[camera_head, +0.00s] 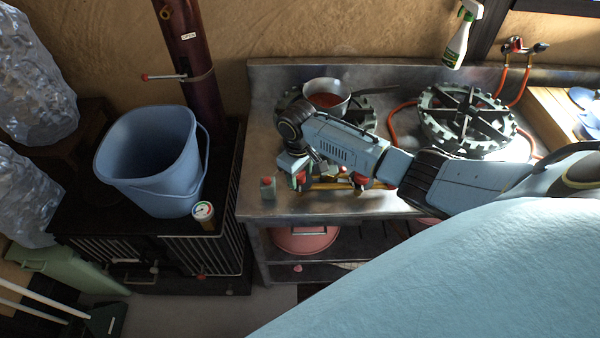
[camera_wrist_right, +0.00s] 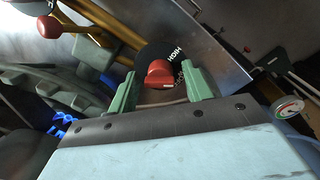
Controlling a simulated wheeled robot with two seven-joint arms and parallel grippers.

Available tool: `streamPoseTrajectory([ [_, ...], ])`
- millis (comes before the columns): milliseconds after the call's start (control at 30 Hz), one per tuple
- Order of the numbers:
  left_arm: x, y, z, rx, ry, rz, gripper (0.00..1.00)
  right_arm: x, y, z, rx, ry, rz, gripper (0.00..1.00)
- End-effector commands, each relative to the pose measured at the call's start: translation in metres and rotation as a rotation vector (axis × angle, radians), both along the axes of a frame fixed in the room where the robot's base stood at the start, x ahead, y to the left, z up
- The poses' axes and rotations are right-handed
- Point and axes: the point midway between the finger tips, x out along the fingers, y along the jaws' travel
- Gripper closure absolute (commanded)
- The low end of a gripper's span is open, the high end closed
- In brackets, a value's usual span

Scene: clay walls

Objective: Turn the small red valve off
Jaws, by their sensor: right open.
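A small red valve knob (camera_wrist_right: 159,74) sits on a black round dial marked HIGH in the right wrist view. My right gripper (camera_wrist_right: 161,88) is open, with one green finger on each side of the knob. There is a gap on both sides, and I cannot tell whether either finger touches it. In the head view my right gripper (camera_head: 285,181) is low at the front left of the steel counter (camera_head: 258,140), and its wrist hides part of the valve area. My left gripper is not in view.
A yellow pipe (camera_wrist_right: 112,25) and a red-balled lever (camera_wrist_right: 51,27) are close to the gripper. A pot (camera_head: 327,98) is on the rear left burner. A blue bucket (camera_head: 150,165) and a gauge (camera_head: 204,212) stand left of the counter.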

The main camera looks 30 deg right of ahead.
Motion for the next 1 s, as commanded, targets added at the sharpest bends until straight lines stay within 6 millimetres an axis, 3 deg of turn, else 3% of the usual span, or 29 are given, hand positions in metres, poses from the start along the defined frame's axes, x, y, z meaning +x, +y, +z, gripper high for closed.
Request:
streamPoseTrajectory([
  [67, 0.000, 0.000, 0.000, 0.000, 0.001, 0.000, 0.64, 0.000, 0.000, 0.000, 0.000, 0.000, 0.000, 0.53],
  [367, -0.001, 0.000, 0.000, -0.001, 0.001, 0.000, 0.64, 0.000, 0.001, 0.000, 0.001, 0.000, 0.001, 0.91],
  [667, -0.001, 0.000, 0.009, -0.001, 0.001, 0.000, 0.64, -0.001, 0.002, 0.002, 0.004, 0.003, -0.043, 0.91],
  [1000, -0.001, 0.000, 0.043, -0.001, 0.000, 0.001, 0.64, 0.000, 0.004, 0.005, 0.005, 0.004, -0.268, 0.91],
])
